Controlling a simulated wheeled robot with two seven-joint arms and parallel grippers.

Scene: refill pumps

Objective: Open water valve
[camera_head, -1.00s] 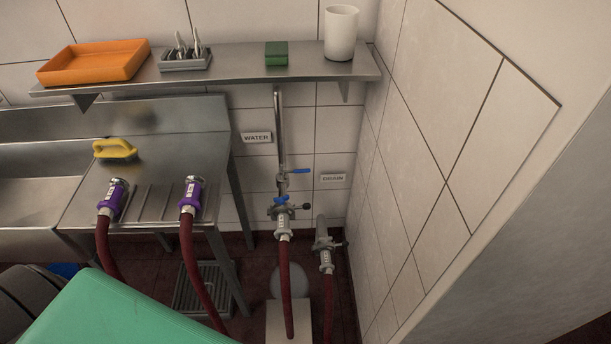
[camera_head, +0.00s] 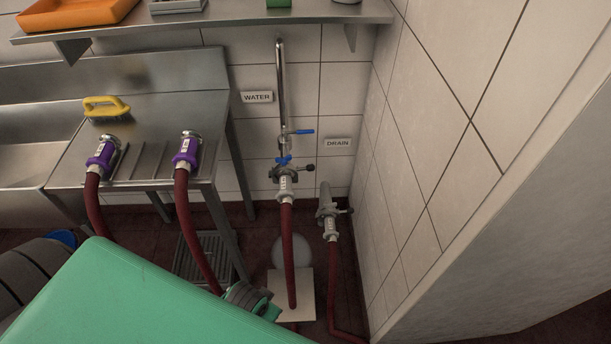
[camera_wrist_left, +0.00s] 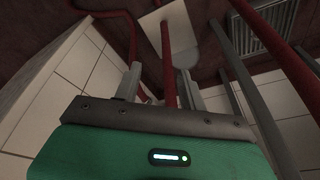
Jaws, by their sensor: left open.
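The water valve's blue lever (camera_head: 302,131) points right on the metal pipe (camera_head: 281,85) below the WATER label (camera_head: 257,97). A second blue handle (camera_head: 284,160) sits just below it, on the coupling above a red hose (camera_head: 288,245). My left arm's green cover fills the bottom of the head view, with a dark joint at its right end; its fingers are not clear there. In the left wrist view my left gripper (camera_wrist_left: 160,84) is open, with its two grey fingers apart and a red hose beyond them. The valve is not clear in that view. My right gripper is not in view.
The drain pipe (camera_head: 326,197) and its hose stand right of the water pipe, near the tiled side wall (camera_head: 440,130). Two purple-collared hose ends (camera_head: 102,155) stand on the steel drainboard at left, near a yellow brush (camera_head: 106,106). A steel shelf (camera_head: 215,27) runs above.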

